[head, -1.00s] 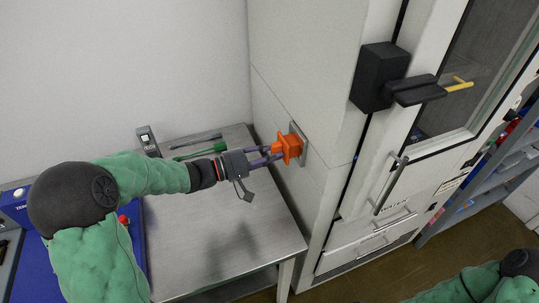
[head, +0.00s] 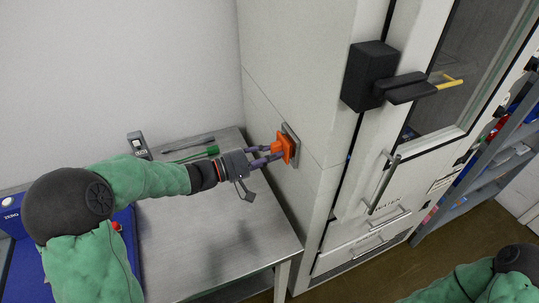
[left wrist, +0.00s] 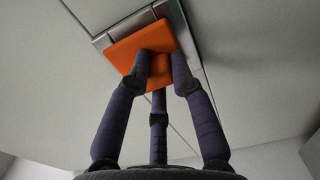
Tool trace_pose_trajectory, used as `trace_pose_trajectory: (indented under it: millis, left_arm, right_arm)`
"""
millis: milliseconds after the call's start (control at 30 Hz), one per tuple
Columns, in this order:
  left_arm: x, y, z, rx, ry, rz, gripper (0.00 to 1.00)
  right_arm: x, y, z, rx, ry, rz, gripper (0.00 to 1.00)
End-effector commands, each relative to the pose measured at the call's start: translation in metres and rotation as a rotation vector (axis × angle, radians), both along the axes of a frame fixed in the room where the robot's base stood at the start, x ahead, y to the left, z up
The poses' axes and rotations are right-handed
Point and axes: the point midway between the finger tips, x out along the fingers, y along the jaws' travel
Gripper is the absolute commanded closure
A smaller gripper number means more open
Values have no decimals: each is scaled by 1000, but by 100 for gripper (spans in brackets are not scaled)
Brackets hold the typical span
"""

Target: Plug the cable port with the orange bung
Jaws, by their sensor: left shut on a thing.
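The orange bung (head: 286,147) is held by my left gripper (head: 274,153) at the side wall of the tall pale cabinet. In the left wrist view the bung's square orange flange (left wrist: 128,50) lies over the metal port plate (left wrist: 177,14), turned a little against it. The gripper's fingers (left wrist: 160,75) are shut on the bung's grip. The port plate also shows behind the bung in the head view (head: 292,131). The port's opening is hidden by the bung, and I cannot tell whether the flange sits fully flush. My right gripper is out of view.
A steel table (head: 195,225) stands below my left arm, with a green-handled tool (head: 205,152) and a small grey device (head: 139,145) at its back. The cabinet's black latch box (head: 369,76) and door handle (head: 384,184) are on its front.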

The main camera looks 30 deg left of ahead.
Motion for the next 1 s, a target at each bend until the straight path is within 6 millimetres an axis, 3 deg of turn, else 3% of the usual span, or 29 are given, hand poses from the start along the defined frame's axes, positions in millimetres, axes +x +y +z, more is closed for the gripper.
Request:
trace_pose_trajectory:
  millis: [433,467,533,1000]
  left_arm:
    - [7,-6,0,0,0,-1,100]
    - [7,-6,0,0,0,0,69]
    - [7,-6,0,0,0,0,50]
    - [1,0,0,1,0,3,50]
  right_arm:
    - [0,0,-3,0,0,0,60]
    - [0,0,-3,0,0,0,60]
    - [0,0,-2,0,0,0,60]
    - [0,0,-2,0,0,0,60]
